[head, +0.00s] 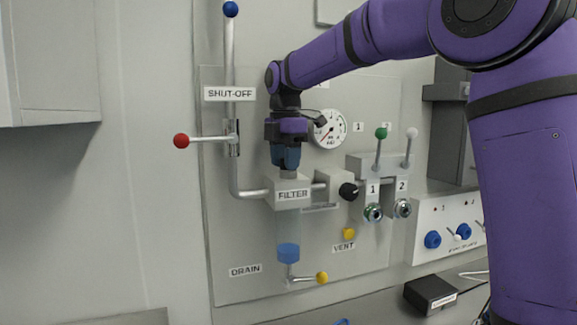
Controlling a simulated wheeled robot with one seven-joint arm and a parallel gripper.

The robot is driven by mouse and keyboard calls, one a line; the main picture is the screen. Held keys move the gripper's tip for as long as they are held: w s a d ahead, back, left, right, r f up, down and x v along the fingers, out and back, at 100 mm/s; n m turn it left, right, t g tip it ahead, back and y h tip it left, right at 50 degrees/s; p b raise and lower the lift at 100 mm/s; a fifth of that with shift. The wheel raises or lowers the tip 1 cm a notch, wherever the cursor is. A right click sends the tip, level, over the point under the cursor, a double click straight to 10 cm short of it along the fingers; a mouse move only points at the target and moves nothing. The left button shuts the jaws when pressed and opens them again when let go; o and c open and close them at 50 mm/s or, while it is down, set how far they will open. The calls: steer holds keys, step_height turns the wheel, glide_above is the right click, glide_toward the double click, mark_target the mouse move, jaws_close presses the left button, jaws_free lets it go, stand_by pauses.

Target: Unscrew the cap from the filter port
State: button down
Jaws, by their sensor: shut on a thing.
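The filter housing (290,206) is a grey block labelled FILTER on the wall panel, with a clear bowl below it that is blue near the bottom. My gripper (287,166) points straight down over the top of the housing, its blue fingers shut on the cap at the filter port. The cap is mostly hidden between the fingers. A short grey-brown neck (288,174) shows between the fingertips and the housing; I cannot tell whether it is cap or port, or whether the cap is still seated.
A red-knobbed shut-off lever (181,141) sticks out left of my gripper. A gauge (331,129) is close on the right, with a black knob (348,191) and green (381,133) and white (411,133) levers beyond. A yellow drain handle (322,278) is below.

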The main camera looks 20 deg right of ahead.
steer(key=shift+n, duration=0.6)
steer(key=c, duration=1.9)
jaws_free()
steer(key=shift+s+r+n, duration=0.2)
steer(key=shift+s+n, duration=0.15)
steer(key=shift+n, duration=0.35)
steer(key=shift+o, duration=0.8)
steer(key=o, duration=1.5)
steer(key=shift+c, duration=0.2)
steer(key=shift+w+a+f+m, duration=0.2)
steer(key=shift+w+m, duration=0.1)
steer(key=shift+m, duration=0.25)
steer(key=shift+w+a+f+m, duration=0.1)
steer(key=shift+w+a+m, duration=0.15)
steer(key=shift+m, duration=0.3)
steer(key=shift+w+a+m, duration=0.1)
steer(key=shift+a+m, duration=0.05)
steer(key=shift+m, duration=0.35)
steer(key=shift+d+m, duration=0.2)
steer(key=shift+m, duration=0.1)
